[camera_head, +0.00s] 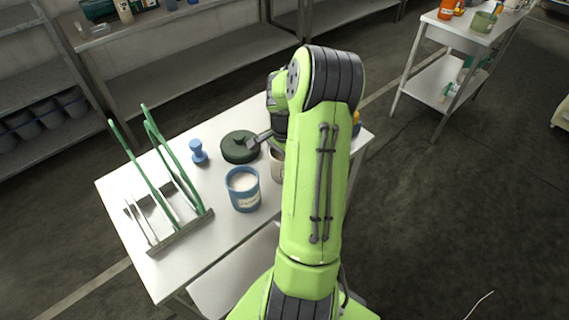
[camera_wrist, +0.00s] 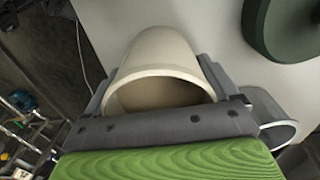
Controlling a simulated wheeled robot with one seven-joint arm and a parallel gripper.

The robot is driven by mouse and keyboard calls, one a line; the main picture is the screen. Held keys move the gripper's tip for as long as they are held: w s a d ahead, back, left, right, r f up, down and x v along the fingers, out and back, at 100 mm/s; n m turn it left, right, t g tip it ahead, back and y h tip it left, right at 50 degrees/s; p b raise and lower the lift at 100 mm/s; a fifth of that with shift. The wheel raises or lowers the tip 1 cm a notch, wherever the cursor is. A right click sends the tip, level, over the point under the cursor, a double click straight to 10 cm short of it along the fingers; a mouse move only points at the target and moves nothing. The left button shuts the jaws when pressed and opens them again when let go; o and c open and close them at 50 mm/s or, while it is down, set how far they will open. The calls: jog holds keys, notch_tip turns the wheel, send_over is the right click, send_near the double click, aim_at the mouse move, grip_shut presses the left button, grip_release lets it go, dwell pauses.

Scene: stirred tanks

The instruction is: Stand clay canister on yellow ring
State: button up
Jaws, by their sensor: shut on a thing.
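A beige cup-like canister (camera_wrist: 165,60), which I take for the clay canister, sits between the fingers of my gripper (camera_wrist: 155,88) in the wrist view. Its open mouth faces the camera and looks empty. My gripper is shut on it. In the head view, a sliver of the canister (camera_head: 276,165) shows beside my arm, above or on the white table; I cannot tell which. My arm hides most of it and most of the gripper. I cannot make out the yellow ring; a small yellow-orange patch (camera_head: 356,118) shows past my arm at the table's right edge.
The white table (camera_head: 225,235) holds a blue labelled canister (camera_head: 243,190), a dark green round lidded thing (camera_head: 238,148), a blue knobbed piece (camera_head: 198,152) and a rack with green uprights (camera_head: 175,225). A grey loop (camera_wrist: 275,120) is right of my gripper. Shelves stand behind.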

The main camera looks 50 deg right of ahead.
notch_tip(320, 180, up, 10)
jog(key=p, duration=0.2)
